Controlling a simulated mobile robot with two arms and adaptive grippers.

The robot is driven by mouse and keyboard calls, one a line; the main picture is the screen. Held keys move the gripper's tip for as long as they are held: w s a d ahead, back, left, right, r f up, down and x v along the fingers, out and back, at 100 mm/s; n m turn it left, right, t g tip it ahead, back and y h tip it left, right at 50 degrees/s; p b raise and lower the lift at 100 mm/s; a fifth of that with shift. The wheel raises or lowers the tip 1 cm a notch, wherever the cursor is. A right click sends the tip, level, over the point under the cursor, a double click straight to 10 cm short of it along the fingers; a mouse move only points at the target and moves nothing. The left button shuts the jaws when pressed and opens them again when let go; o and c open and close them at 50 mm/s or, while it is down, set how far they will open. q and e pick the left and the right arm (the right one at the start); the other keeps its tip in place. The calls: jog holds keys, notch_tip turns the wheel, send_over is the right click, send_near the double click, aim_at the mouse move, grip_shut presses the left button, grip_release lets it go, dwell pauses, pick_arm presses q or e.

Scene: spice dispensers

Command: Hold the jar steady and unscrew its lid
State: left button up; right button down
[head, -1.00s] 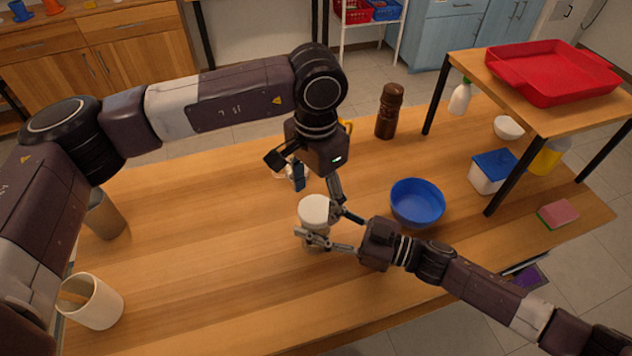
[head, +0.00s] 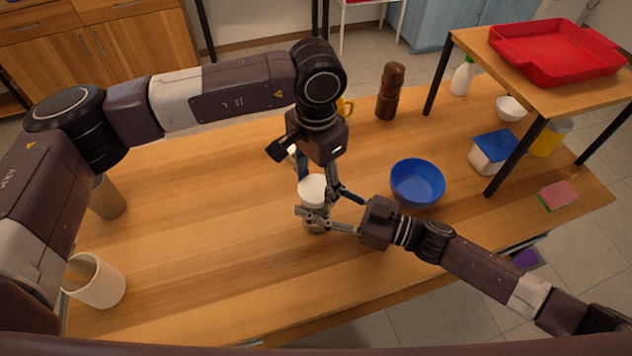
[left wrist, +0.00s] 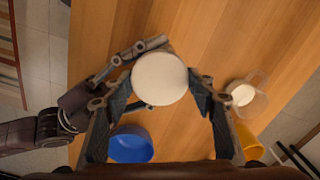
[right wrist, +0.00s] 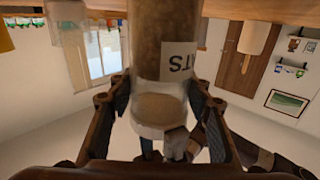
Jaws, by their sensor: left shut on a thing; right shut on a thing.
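The jar (head: 316,222) stands upright on the wooden table with its round white lid (head: 312,186) on top. In the right wrist view the clear jar (right wrist: 165,45) appears upside down, with brownish contents and a partly visible label. My right gripper (head: 322,219) is shut on the jar's body from the right. My left gripper (head: 318,184) comes from above and is shut on the lid. In the left wrist view the lid (left wrist: 159,79) lies between its two fingers. The exact finger contact on the far side of the lid is hidden.
A blue bowl (head: 417,183) stands right of the jar, close to my right gripper. A brown pepper mill (head: 390,92) and a yellow mug (head: 345,107) are behind. A beige cup (head: 95,281) stands front left. A raised shelf with a red tray (head: 555,52) is right.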

pick_arm(q)
jog(key=n, duration=0.7)
jog(key=shift+n, duration=0.4)
jog(key=n, duration=0.6)
jog(key=shift+n, duration=0.3)
jog(key=n, duration=1.5)
jog(key=shift+r, duration=0.1)
jog(key=n, duration=0.6)
jog(key=shift+c, duration=0.2)
jog(key=n, duration=0.5)
jog(key=shift+n, duration=0.3)
jog(key=n, duration=0.6)
jog(key=shift+n, duration=0.4)
jog(key=n, duration=0.6)
jog(key=shift+r, duration=0.1)
jog(key=shift+r, duration=0.1)
